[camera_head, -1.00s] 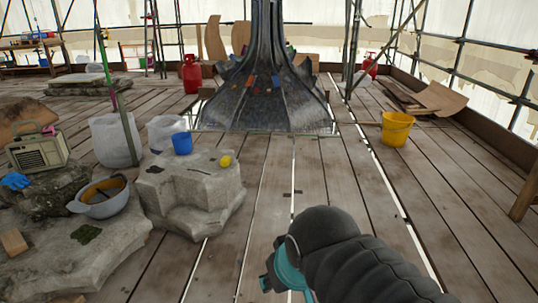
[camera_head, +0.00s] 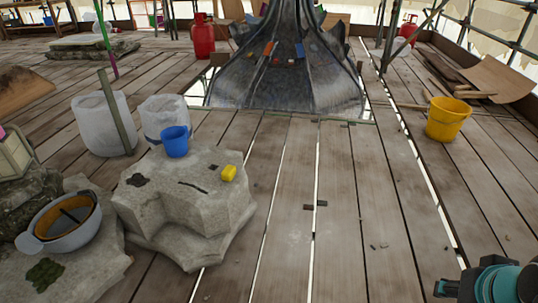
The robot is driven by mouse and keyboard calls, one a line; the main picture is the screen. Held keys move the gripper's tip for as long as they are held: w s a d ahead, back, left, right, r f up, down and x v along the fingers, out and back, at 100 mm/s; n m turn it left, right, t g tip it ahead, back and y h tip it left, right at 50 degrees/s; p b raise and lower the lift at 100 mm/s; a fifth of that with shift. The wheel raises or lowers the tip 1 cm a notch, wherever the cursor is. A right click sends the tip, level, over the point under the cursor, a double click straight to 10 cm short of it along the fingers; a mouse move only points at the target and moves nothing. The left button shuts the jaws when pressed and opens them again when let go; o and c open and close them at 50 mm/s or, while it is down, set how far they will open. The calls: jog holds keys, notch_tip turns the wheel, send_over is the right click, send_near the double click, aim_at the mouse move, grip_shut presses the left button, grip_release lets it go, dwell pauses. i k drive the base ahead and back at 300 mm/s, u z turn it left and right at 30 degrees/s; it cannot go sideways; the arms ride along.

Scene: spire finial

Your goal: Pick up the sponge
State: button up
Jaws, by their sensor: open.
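A small yellow block that looks like the sponge (camera_head: 228,173) lies on top of a pale stone block (camera_head: 185,215), near its right edge. A blue cup or small bucket (camera_head: 174,141) stands to its left on the same stone. Part of my arm, dark with a teal band, shows at the lower right corner, well apart from the sponge. No gripper fingers show in this view.
White sacks (camera_head: 104,123) stand behind the stone block. A yellow bucket (camera_head: 446,119) stands at the right, a red gas bottle (camera_head: 202,40) at the back.

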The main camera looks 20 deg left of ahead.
aim_at(228, 174)
jog(key=u, duration=0.35)
jog(key=i, duration=1.5)
jog(key=u, duration=1.15)
jog(key=i, duration=0.35)
jog(key=u, duration=0.25)
